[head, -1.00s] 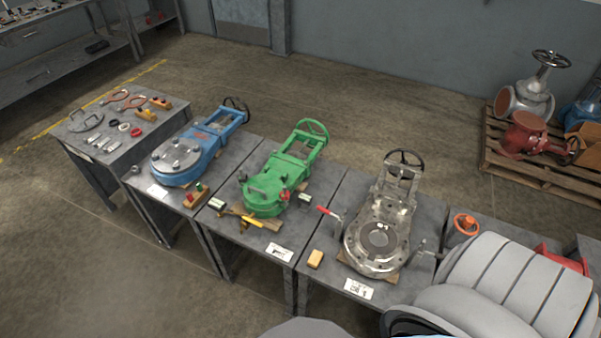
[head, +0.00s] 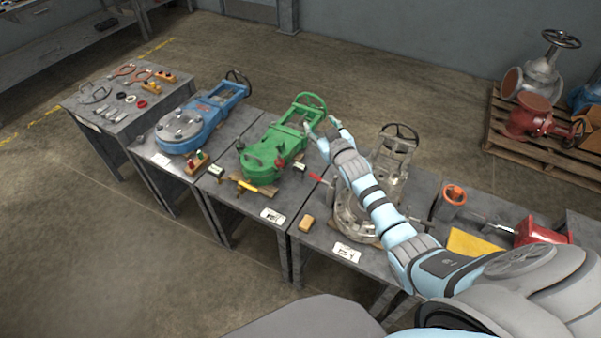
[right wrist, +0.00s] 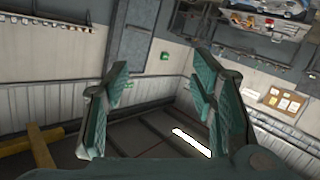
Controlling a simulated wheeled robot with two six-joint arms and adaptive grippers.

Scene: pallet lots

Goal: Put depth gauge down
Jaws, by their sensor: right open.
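My right gripper (head: 328,131) is open in the head view, raised in front of the green valve's (head: 270,158) handwheel end and the grey valve. In the right wrist view the right gripper's (right wrist: 160,78) green-padded fingers stand wide apart with nothing between them. I cannot pick out the depth gauge for certain. A small tool with a yellow part (head: 246,187) lies at the near end of the green valve. My left gripper is out of view.
The grey valve (head: 350,208) is partly hidden by my right arm. The blue valve (head: 190,128) stands left. Small parts cover the far-left table (head: 103,125). Valves fill a pallet (head: 500,140).

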